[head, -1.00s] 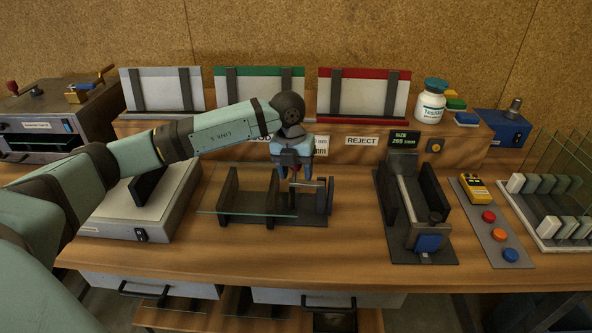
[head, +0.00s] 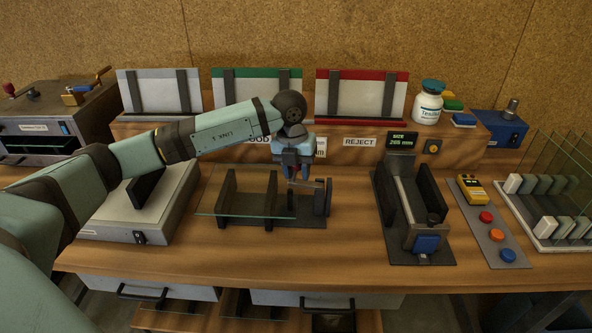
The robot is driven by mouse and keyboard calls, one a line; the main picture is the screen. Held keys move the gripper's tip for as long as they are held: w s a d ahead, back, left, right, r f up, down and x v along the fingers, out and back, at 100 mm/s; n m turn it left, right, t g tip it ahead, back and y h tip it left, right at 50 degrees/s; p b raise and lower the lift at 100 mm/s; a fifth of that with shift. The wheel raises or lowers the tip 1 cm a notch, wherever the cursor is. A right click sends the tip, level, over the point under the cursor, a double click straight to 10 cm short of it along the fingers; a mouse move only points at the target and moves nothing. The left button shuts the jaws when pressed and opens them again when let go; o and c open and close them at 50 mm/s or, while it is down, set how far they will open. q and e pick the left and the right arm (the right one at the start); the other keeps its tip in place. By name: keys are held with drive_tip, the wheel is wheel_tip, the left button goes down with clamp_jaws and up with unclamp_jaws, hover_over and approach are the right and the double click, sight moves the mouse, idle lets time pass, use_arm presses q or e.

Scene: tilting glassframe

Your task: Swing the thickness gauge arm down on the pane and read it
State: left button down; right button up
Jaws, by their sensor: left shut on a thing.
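My left gripper (head: 297,180) points down over the right part of the stand. It is shut on the gauge arm (head: 308,185), a thin bar at the right end of the pane. The fingers hide part of the arm, and I cannot tell whether its tip touches the pane. My right gripper is not in view.
A digital display (head: 402,141) stands above a dark fixture (head: 425,240) with a blue pad. Right of it are a yellow meter (head: 472,190), coloured buttons and a glass rack (head: 560,215). A grey scale-like unit (head: 150,215) stands left. Racks and a REJECT label line the back.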

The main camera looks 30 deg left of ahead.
use_arm(q)
drive_tip(key=shift+w+d+r, duration=0.1)
drive_tip(key=shift+w+r, duration=0.1)
drive_tip(key=shift+r, duration=0.15)
drive_tip(key=shift+w+d+r, duration=0.25)
drive_tip(key=shift+d+r, duration=0.3)
drive_tip(key=c, duration=1)
unclamp_jaws()
drive_tip(key=shift+f, duration=0.1)
drive_tip(key=shift+o, duration=1.1)
drive_tip(key=shift+w+d+f, duration=0.1)
drive_tip(key=shift+d, duration=0.15)
drive_tip(key=shift+a+f, duration=0.1)
drive_tip(key=shift+a, duration=0.1)
wheel_tip(320, 180, up, 14)
drive_tip(key=a, duration=0.1)
drive_tip(key=shift+s+a, duration=0.25)
drive_tip(key=shift+s, duration=0.1)
drive_tip(key=shift+f, duration=0.15)
drive_tip(key=shift+c, duration=0.4)
